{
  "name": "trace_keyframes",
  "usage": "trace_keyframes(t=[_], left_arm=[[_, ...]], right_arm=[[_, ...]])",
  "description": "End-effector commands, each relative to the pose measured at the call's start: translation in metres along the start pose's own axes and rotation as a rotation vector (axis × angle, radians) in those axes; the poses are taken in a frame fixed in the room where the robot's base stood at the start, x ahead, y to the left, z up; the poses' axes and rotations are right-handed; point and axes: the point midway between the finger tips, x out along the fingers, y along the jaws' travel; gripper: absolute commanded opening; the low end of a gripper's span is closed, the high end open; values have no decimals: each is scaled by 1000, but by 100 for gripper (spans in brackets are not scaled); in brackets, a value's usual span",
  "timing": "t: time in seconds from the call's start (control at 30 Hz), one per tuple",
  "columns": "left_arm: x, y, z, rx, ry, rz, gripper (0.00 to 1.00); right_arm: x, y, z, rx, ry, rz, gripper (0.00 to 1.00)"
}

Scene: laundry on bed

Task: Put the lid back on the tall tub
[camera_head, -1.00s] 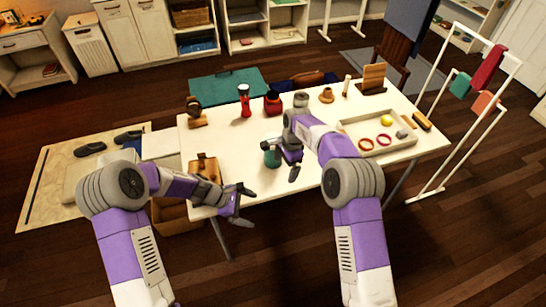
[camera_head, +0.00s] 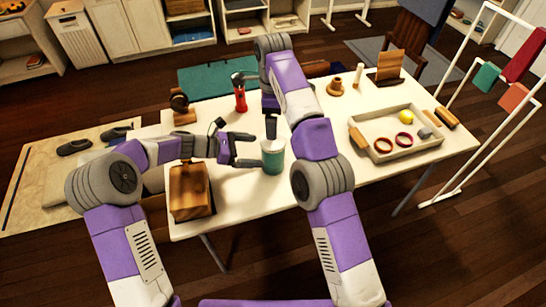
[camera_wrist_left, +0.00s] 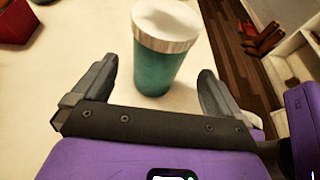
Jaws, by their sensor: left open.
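The teal tall tub (camera_head: 272,162) stands upright near the table's front edge. In the left wrist view its teal body (camera_wrist_left: 158,68) carries a pale, thick-rimmed lid (camera_wrist_left: 166,22), which appears seated on top; it is a small pale disc in the head view (camera_head: 272,145). My left gripper (camera_head: 256,150) is open, just left of the tub and pointing at it. In the left wrist view the tub shows between and beyond its fingers (camera_wrist_left: 158,70), with gaps on both sides. My right gripper (camera_head: 271,122) is behind the tub, mostly hidden by my right arm; its jaws are unclear.
A wooden box (camera_head: 190,192) stands left of the tub, below my left forearm. A red lantern-like object (camera_head: 240,98) stands behind. A shallow tray (camera_head: 385,155) with rings and a yellow ball lies right. The white tabletop (camera_head: 240,187) is clear in front of the tub.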

Motion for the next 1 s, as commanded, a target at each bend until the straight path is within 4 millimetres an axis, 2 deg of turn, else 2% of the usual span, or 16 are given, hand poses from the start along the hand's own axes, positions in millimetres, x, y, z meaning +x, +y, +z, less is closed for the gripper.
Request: trace_keyframes(t=[0.23, 0.5, 0.7, 1.0], left_arm=[[10, 0, 0, 1, 1, -2, 100], [50, -1, -1, 1, 2, -2, 100], [71, 0, -1, 2, 1, 0, 100], [76, 0, -1, 2, 2, 1, 100]], right_arm=[[1, 0, 0, -1, 0, 0, 100], [1, 0, 0, -1, -1, 0, 100], [1, 0, 0, -2, -1, 0, 100], [1, 0, 0, -2, -1, 0, 100]])
